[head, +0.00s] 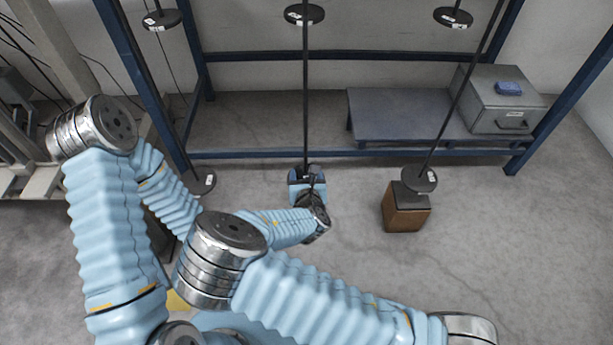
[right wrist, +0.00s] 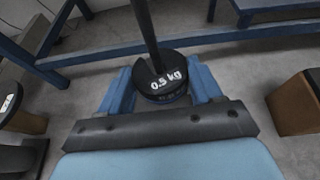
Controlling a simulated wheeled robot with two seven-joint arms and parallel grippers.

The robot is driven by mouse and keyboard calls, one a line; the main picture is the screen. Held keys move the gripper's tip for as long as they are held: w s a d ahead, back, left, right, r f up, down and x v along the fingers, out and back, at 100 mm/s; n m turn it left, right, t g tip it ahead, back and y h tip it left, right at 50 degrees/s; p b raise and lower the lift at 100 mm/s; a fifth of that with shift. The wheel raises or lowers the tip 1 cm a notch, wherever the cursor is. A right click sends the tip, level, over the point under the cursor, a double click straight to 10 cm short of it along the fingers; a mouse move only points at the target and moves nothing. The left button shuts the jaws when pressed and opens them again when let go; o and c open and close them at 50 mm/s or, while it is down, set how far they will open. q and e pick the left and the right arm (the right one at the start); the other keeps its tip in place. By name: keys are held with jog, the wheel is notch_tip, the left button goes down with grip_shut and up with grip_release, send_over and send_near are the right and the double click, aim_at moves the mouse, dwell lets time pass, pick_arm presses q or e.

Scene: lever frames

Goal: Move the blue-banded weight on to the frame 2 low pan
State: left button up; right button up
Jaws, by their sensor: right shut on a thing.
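In the head view, my right gripper (head: 307,185) is at the foot of the middle hanging rod. In the right wrist view, the gripper (right wrist: 162,88) is shut on a round black weight (right wrist: 158,77) marked 0.5 kg. A little blue shows along the weight's lower edge. A dark rod rises from or just behind it; I cannot tell which. Round black low pans hang at the left (head: 202,183) and right (head: 419,179) of the head view. No frame number is legible, so I cannot tell which is frame 2. My left gripper is not visible.
A wooden block (head: 405,216) stands under the right low pan. Blue frame posts and a crossbar (head: 270,153) stand behind. A low bench (head: 395,110) and grey box (head: 500,98) are at the back right. The concrete floor at front right is clear.

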jog(key=shift+f+b, duration=0.4)
dwell(0.3)
jog(key=o, duration=1.3)
